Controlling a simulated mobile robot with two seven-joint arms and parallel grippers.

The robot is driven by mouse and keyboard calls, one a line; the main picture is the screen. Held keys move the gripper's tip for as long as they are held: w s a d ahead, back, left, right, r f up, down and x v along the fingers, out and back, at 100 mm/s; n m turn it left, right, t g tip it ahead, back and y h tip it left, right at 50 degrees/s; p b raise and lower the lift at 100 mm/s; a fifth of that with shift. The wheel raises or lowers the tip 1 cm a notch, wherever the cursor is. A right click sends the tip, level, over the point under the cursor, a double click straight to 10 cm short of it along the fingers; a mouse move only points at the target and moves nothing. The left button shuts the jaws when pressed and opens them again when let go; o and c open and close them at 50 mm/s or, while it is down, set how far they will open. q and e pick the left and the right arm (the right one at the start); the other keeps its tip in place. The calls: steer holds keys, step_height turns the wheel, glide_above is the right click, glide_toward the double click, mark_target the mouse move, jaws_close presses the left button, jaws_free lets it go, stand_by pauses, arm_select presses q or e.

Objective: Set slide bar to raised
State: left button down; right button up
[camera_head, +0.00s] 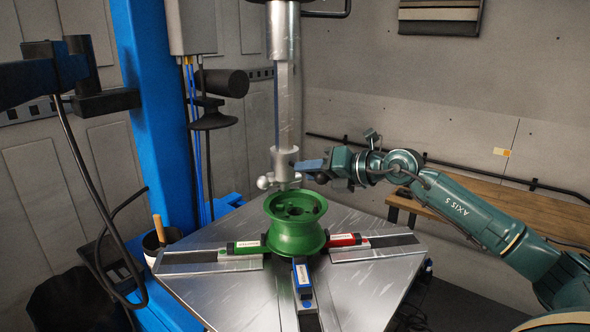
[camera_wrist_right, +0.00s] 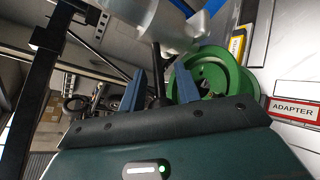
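The slide bar (camera_head: 283,105) is a vertical steel bar hanging from a thicker sleeve at the top. A rounded steel head (camera_head: 283,168) at its lower end sits just above the green wheel rim (camera_head: 296,222). My right gripper (camera_head: 312,170) is at the right side of this head. In the right wrist view, its two blue fingers (camera_wrist_right: 160,88) stand apart, with a dark rod (camera_wrist_right: 157,75) between them and gaps visible on both sides. The steel head (camera_wrist_right: 160,25) shows beyond them. My left gripper is not in view.
The green rim stands on a steel turntable (camera_head: 210,285) with several labelled clamps. A blue column (camera_head: 150,120) rises at the left, and a dark machine arm (camera_head: 45,75) reaches in there. A wooden bench (camera_head: 480,200) stands along the right wall.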

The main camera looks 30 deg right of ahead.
steer(key=shift+w+a+f, duration=0.15)
steer(key=shift+w+a, duration=0.1)
steer(key=shift+w, duration=0.15)
steer(key=shift+s, duration=0.1)
jaws_close()
